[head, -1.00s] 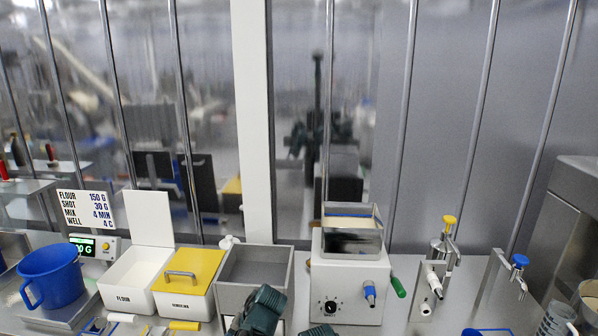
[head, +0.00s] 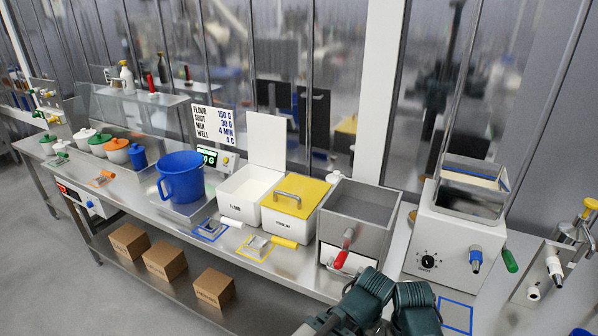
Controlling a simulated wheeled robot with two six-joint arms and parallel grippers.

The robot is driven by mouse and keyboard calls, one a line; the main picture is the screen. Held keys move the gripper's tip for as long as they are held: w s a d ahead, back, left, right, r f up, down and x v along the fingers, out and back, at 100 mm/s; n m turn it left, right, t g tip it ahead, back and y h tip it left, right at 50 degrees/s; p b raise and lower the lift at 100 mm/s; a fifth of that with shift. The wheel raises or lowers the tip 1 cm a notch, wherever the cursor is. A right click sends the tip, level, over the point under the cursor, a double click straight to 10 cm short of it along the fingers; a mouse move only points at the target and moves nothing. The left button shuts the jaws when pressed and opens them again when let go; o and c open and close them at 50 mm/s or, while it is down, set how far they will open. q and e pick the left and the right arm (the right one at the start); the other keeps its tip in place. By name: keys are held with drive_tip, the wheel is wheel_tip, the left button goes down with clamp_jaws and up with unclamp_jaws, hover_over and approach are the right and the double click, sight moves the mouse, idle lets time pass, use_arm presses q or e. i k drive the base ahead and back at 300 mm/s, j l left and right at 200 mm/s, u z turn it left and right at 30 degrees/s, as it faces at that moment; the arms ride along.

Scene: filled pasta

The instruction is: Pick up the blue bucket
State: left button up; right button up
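The blue bucket (head: 181,178) is a large open-topped blue vessel with a side handle on its left. In the head view it stands upright on the metal scale plate (head: 160,205), left of centre on the counter. Dark green parts of my two arms show at the bottom, right of centre, well away from the bucket. No gripper fingers can be made out, and nothing is seen touching the bucket.
Right of the bucket stand a white flour bin (head: 244,190), a yellow-lidded bin (head: 295,197), a grey bin (head: 365,205) and a white machine (head: 450,240). Lidded pots (head: 117,150) stand to its left. Cardboard boxes (head: 165,260) sit on the lower shelf.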

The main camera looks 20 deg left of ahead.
sight(181, 173)
drive_tip(key=u, duration=1.6)
